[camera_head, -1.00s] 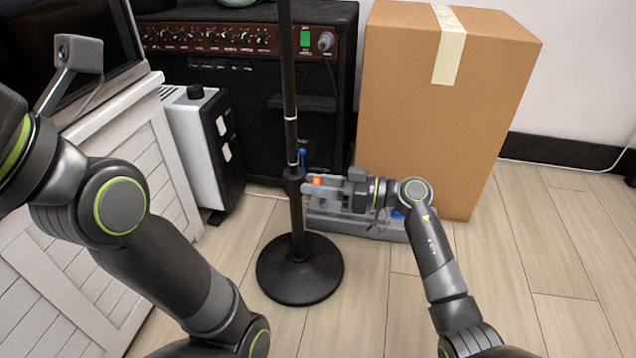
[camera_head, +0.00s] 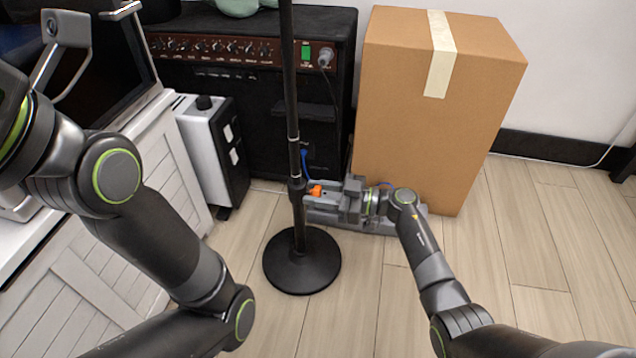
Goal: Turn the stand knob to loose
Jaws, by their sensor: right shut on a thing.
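The stand is a black upright pole (camera_head: 292,110) on a round black base (camera_head: 301,262). A dark collar (camera_head: 297,186) sits low on the pole. The orange knob (camera_head: 315,190) sticks out from the collar's right side and is partly covered by grey fingers. My right gripper (camera_head: 317,192) reaches in from the right and is shut on this knob. Which way the knob is turned cannot be read at this size. My left arm (camera_head: 150,225) fills the left side, and its gripper fingers do not show.
A black amplifier (camera_head: 255,85) stands behind the pole, with a large cardboard box (camera_head: 430,110) to its right. A white-and-black unit (camera_head: 212,145) and a white slatted cabinet (camera_head: 115,220) are at left. A grey case (camera_head: 395,222) lies behind my right gripper.

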